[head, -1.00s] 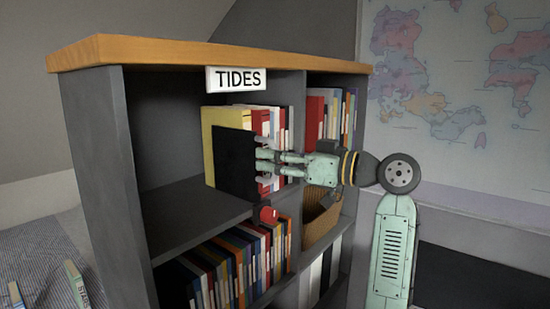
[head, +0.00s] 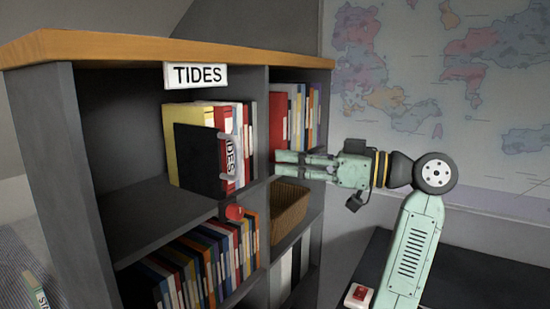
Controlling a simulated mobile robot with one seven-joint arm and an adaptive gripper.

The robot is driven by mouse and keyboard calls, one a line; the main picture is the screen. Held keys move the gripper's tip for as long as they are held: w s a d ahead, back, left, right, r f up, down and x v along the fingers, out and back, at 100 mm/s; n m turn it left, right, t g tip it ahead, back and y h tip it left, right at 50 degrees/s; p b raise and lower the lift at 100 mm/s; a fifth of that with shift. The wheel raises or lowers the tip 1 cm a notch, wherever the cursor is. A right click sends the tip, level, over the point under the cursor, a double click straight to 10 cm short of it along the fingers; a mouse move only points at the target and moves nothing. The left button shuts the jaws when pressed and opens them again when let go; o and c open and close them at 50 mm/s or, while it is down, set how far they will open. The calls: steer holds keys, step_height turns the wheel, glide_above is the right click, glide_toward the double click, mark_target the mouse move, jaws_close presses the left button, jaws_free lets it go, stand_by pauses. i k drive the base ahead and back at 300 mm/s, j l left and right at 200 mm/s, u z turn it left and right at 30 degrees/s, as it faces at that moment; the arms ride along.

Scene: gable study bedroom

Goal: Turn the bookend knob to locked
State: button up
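The black bookend (head: 197,160) stands upright on the upper shelf against a row of books. A small red knob (head: 235,212) sits below it at the front edge of that shelf. Its pointer and any lock marking are too small to read. A red book (head: 228,160) beside the bookend shows part of the word TIDES and a pale grey handle-like piece (head: 226,143). My gripper (head: 278,164) points left, to the right of this book and above and right of the knob. Its two fingers show a narrow gap with nothing held between them. It appears clear of the book and knob.
A TIDES sign (head: 195,75) hangs from the wooden top (head: 180,50). A red switch on a white base (head: 358,295) is at the bottom right.

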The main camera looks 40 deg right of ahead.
mark_target(235, 211)
steer(key=k, duration=1)
